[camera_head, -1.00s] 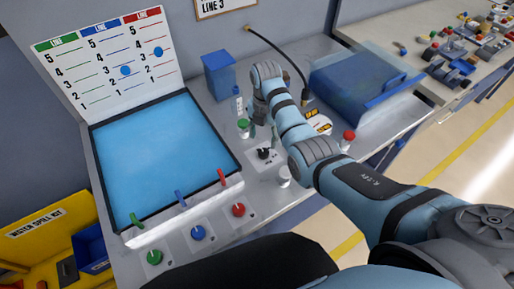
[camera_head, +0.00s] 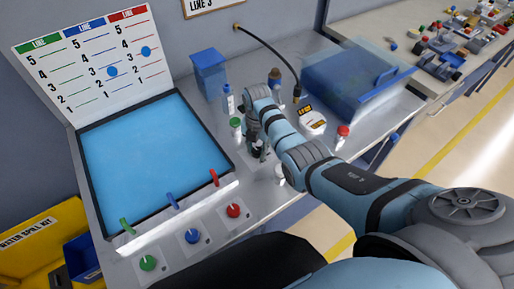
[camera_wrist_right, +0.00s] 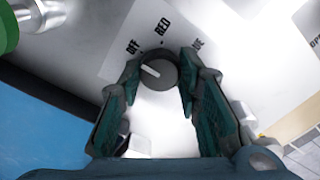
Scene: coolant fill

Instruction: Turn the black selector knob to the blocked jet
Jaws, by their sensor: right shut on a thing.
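The black selector knob (camera_wrist_right: 160,74) shows in the right wrist view on a white plate. Its white pointer mark points up and left, toward the OFF label (camera_wrist_right: 132,46). A RED label (camera_wrist_right: 162,27) stands above it, and a partly hidden label ending in "UE" (camera_wrist_right: 198,43) is to the right. My right gripper (camera_wrist_right: 160,80) has its fingers on both sides of the knob and is shut on it. In the head view my right gripper (camera_head: 259,150) reaches down onto the bench and mostly hides the knob. I cannot tell which jet is blocked. My left gripper is not in view.
A blue tank surface (camera_head: 150,150) lies left, with green, blue and red levers and dials (camera_head: 192,236) in front. A line chart (camera_head: 90,60) stands behind. A blue box (camera_head: 208,75), small bottles and a blue clear-lidded case (camera_head: 350,85) surround the arm.

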